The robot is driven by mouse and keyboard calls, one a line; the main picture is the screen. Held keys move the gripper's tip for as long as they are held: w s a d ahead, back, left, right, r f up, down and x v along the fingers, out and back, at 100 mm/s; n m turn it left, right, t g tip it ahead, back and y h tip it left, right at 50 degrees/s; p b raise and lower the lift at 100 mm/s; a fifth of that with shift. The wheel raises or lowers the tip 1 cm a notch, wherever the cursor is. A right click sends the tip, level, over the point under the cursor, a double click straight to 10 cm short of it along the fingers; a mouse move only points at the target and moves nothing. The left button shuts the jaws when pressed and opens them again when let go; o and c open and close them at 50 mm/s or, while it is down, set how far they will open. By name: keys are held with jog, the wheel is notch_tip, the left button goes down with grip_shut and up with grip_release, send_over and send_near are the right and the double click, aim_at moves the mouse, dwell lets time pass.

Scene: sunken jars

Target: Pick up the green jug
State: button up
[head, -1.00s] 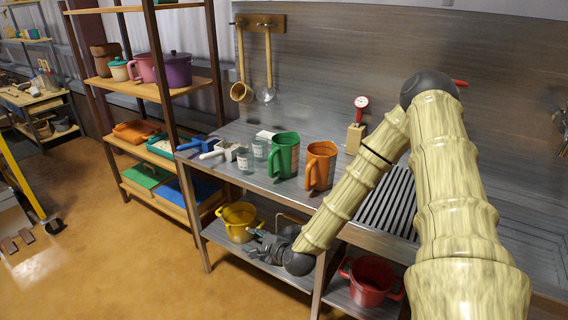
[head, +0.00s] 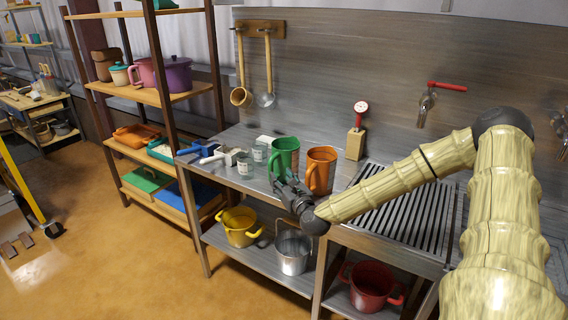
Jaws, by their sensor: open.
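The green jug (head: 286,154) stands upright on the metal counter, left of an orange jug (head: 321,168). My gripper (head: 284,182) is open at the counter's front edge, in front of the green jug. It hides the lower part of the green jug, including most of its handle. I cannot tell whether the fingers touch the jug. No object shows between the fingers.
Glass jars (head: 246,163) and a white scoop (head: 221,156) stand left of the green jug. A gauge on a wooden block (head: 355,145) and a slatted drainer (head: 400,215) are to the right. Below are a yellow pot (head: 240,228), a metal bucket (head: 292,252) and a red pot (head: 371,287).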

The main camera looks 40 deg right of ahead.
aim_at(271, 169)
jog(key=shift+w+d+f, duration=0.1)
jog(key=shift+w+d, duration=0.05)
jog(key=shift+w, duration=0.7)
jog(key=shift+w+d, duration=0.15)
jog(key=shift+w, duration=0.7)
jog(key=shift+w+f+p, duration=0.15)
jog(key=shift+w+p, duration=0.3)
jog(key=shift+w, duration=0.25)
jog(key=shift+w+f+p, duration=0.1)
jog(key=shift+w+p, duration=0.35)
jog(key=shift+w, duration=0.2)
jog(key=shift+w+d+f+p, duration=0.1)
jog(key=shift+w+d+p, duration=0.1)
jog(key=shift+w, duration=0.45)
jog(key=shift+w+d+p, duration=0.1)
jog(key=shift+w+p, duration=0.05)
jog(key=shift+w, duration=0.45)
jog(key=shift+a, duration=0.1)
grip_shut()
